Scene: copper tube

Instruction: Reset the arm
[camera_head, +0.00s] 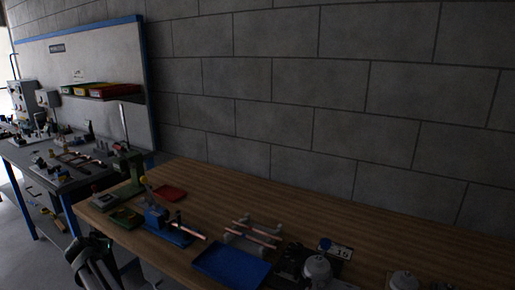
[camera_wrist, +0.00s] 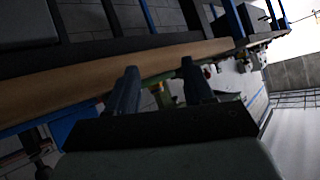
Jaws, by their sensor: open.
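My gripper (camera_wrist: 161,84) shows in the wrist view with its two dark fingers apart and nothing between them. In the head view a part of my arm shows at the lower left, in front of the wooden bench's (camera_head: 330,215) left end; the fingers are not clear there. Copper tubes (camera_head: 262,230) lie across grey holders on the bench. A blue device (camera_head: 157,216) stands left of them, with a copper-coloured tube end (camera_head: 190,231) at its right side. My gripper appears clear of all of these.
A blue tray (camera_head: 232,265) lies at the bench's front edge. A red tray (camera_head: 170,193) and a green press (camera_head: 128,165) are at the left. A second cluttered table (camera_head: 65,165) is far left. The bench's back right is clear.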

